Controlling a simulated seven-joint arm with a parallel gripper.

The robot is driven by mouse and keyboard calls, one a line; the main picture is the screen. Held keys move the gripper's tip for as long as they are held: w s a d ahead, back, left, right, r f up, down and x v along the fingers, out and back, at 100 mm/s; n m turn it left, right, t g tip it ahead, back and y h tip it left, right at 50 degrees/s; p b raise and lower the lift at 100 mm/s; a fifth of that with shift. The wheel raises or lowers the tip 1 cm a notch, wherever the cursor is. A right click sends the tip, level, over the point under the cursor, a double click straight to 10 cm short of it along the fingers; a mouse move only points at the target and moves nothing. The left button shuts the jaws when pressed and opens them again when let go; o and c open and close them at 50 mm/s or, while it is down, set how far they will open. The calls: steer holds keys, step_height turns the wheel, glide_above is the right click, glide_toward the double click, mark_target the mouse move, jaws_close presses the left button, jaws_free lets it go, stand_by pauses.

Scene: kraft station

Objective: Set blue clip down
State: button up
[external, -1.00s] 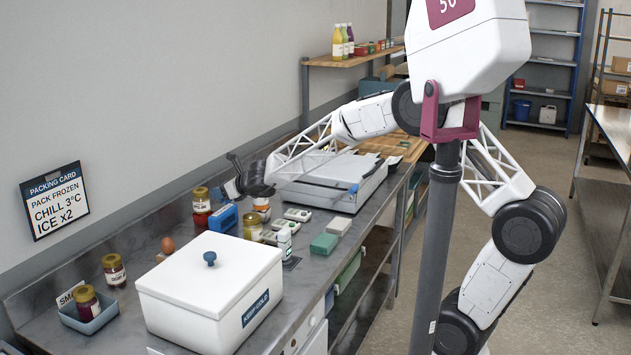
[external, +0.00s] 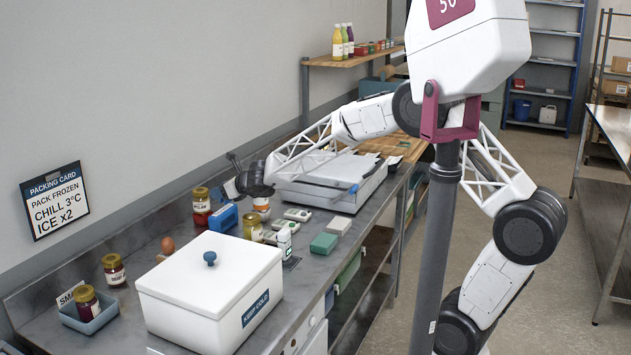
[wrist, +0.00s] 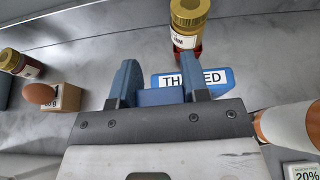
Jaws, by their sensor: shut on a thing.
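My gripper (wrist: 160,82) points over the grey steel counter (wrist: 85,70), seen between its two dark blue fingers in the wrist view. A blue piece, which looks like the blue clip (wrist: 160,97), sits between the fingers near their base. The gripper is shut on it. In the external view my gripper (external: 234,178) is above the counter near the wall, just behind a blue box (external: 223,218). The clip is too small there to tell apart from the fingers.
A blue labelled block (wrist: 216,79) and a gold-lidded jar (wrist: 188,28) are just beyond the fingers. An egg on a small box (wrist: 66,97) is at left. A white lidded cooler (external: 205,290) fills the near counter.

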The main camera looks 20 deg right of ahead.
steer(key=shift+a, duration=0.15)
steer(key=shift+m+t+h, duration=0.5)
steer(key=shift+m, duration=0.1)
steer(key=shift+s+a+r, duration=0.25)
steer(key=shift+s+a, duration=0.15)
steer(key=shift+a, duration=0.2)
steer(key=shift+s+a+r, duration=0.2)
steer(key=shift+s+a, duration=0.15)
steer(key=shift+a, duration=0.3)
steer(key=shift+s+a+r, duration=0.25)
steer(key=shift+s+a, duration=0.15)
steer(key=shift+a, duration=0.2)
steer(key=shift+a, duration=0.1)
steer(key=w+d+f+n+g+y, duration=0.2)
steer(key=d+f, duration=0.2)
steer(key=d, duration=0.5)
steer(key=shift+w+d+f+n+g, duration=0.2)
steer(key=shift+w+d+n+g, duration=0.1)
stand_by(0.6)
steer(key=shift+a+r, duration=0.15)
steer(key=shift+a, duration=0.05)
stand_by(0.7)
